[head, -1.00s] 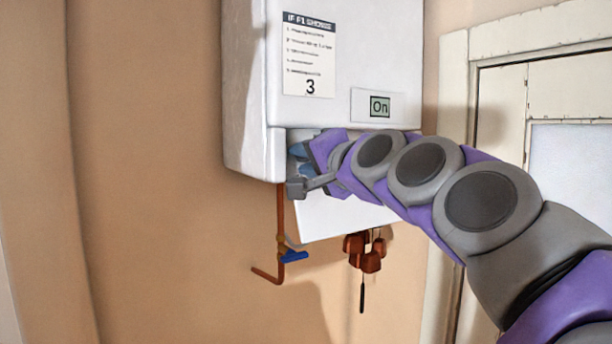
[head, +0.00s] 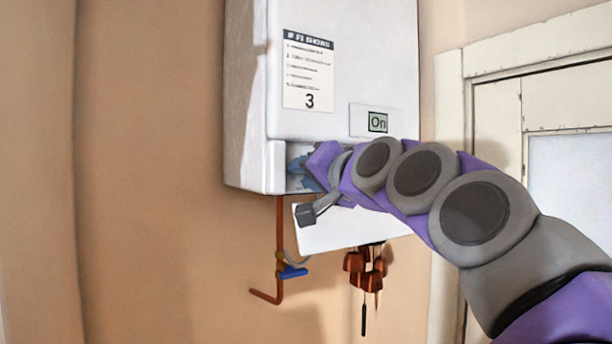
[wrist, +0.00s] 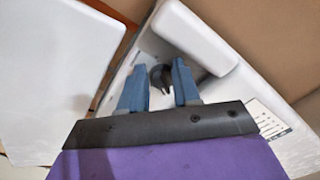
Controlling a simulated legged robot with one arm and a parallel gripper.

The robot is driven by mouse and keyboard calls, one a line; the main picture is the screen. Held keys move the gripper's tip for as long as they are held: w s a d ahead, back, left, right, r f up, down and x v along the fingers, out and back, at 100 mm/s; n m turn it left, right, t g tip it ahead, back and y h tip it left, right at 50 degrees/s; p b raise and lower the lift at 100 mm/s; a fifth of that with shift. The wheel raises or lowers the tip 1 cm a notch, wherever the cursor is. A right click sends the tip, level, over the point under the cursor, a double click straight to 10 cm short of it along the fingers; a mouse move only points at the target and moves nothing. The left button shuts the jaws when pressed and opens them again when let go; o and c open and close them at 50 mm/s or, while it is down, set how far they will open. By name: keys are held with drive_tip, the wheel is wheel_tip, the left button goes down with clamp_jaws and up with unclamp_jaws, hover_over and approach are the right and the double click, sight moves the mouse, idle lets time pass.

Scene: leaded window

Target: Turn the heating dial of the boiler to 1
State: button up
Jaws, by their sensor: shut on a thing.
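The white boiler (head: 340,60) hangs on the wall, with its lower front flap (head: 330,228) hanging open. Its small display (head: 378,122) reads "On". My gripper (head: 299,172) reaches into the opening under the boiler's front cover; the dial is hidden in the head view. In the wrist view, the blue fingers of my gripper (wrist: 159,70) stand on either side of a dark round knob (wrist: 160,79), which appears to be the heating dial, and are shut on it. The dial's numbers and pointer cannot be read.
A printed label (head: 308,72) with a large 3 is on the boiler front. A pale door or window frame (head: 495,110) stands at right.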

drive_tip(key=o, duration=1.1)
drive_tip(key=shift+w, duration=0.2)
drive_tip(key=shift+c, duration=0.2)
drive_tip(key=shift+s, duration=0.1)
drive_tip(key=shift+d, duration=0.1)
drive_tip(key=v, duration=1.7)
drive_tip(key=shift+s+d, duration=0.1)
